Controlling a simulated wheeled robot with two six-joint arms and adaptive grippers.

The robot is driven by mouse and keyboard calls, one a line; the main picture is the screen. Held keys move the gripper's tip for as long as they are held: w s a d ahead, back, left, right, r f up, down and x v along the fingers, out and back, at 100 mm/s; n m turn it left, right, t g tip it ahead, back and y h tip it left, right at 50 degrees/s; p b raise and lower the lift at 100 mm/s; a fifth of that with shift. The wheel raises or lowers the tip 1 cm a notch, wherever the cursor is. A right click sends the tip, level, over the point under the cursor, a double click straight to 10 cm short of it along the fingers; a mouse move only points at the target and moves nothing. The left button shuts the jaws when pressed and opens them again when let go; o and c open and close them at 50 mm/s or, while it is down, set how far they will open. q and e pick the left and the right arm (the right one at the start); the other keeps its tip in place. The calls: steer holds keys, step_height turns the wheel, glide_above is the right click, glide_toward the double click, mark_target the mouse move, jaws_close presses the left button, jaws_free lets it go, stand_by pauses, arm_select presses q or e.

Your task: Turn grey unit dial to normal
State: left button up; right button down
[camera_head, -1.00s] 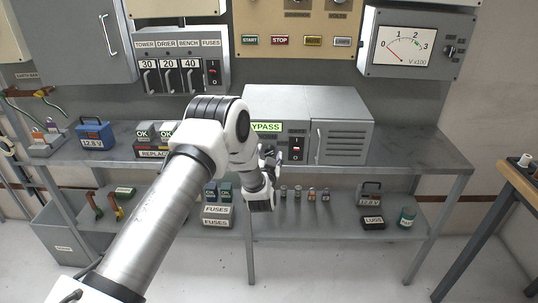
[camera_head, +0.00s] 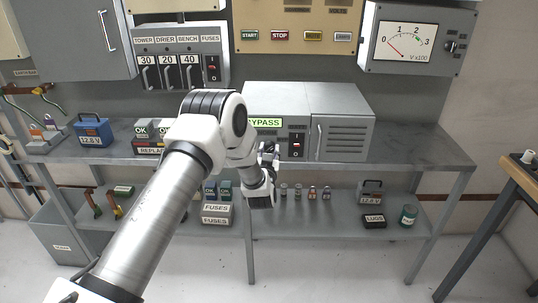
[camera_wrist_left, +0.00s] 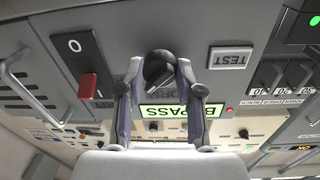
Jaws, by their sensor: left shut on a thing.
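The grey unit (camera_head: 342,136) stands on the bench, with a green lit BYPASS sign (camera_head: 266,122) on its front; the sign also shows in the left wrist view (camera_wrist_left: 181,111). Its black dial (camera_wrist_left: 158,70) shows in the left wrist view, between the fingers of my left gripper (camera_wrist_left: 160,76). The gripper is shut on the dial, fingers on both sides. Lettering beside the dial is mostly covered. In the head view my left gripper (camera_head: 268,156) is at the unit's front and hides the dial. My right gripper is not in view.
A red switch (camera_wrist_left: 89,86) is beside the dial, and a TEST plate (camera_wrist_left: 230,58) is on its other side. The bench right of the unit is clear.

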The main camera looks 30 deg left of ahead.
arm_select(q)
steer(key=n+b, duration=0.2)
steer(key=n, duration=0.1)
steer(key=n+b, duration=0.1)
steer(key=shift+f+n+b, duration=0.3)
steer(key=shift+r+n+y+b, duration=0.1)
steer(key=shift+n+y+b, duration=0.2)
steer(key=shift+n+b, duration=1.8)
steer(key=shift+n, duration=0.4)
steer(key=o, duration=1.2)
steer(key=shift+c, duration=0.2)
steer(key=shift+s+r, duration=0.1)
steer(key=v, duration=1.2)
steer(key=shift+f, duration=0.2)
